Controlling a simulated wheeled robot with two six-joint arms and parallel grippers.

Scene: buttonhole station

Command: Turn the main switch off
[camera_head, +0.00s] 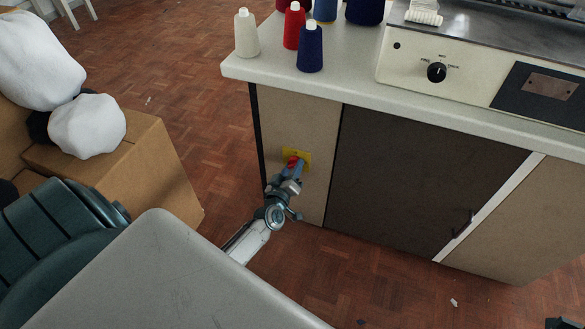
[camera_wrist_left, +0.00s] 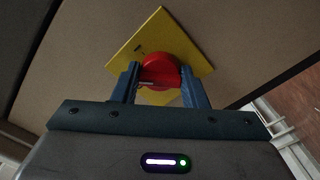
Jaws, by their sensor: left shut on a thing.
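The main switch is a red rotary knob on a yellow plate, fixed to the beige front panel of the cabinet. In the head view the yellow plate (camera_head: 304,154) shows with the red knob (camera_head: 293,161) partly hidden by my gripper. In the left wrist view the yellow plate (camera_wrist_left: 196,52) appears as a tilted square, with the red knob (camera_wrist_left: 158,66) at its middle. My left gripper (camera_wrist_left: 160,82) is shut on the knob's grip, one finger on each side; it also shows in the head view (camera_head: 292,168).
The cabinet has a pale worktop (camera_head: 350,72) with several thread cones, including a blue one (camera_head: 310,50). A machine panel with a black dial (camera_head: 436,72) stands at right. A cardboard box (camera_head: 150,165) with white bundles is at left. Parquet floor lies between.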

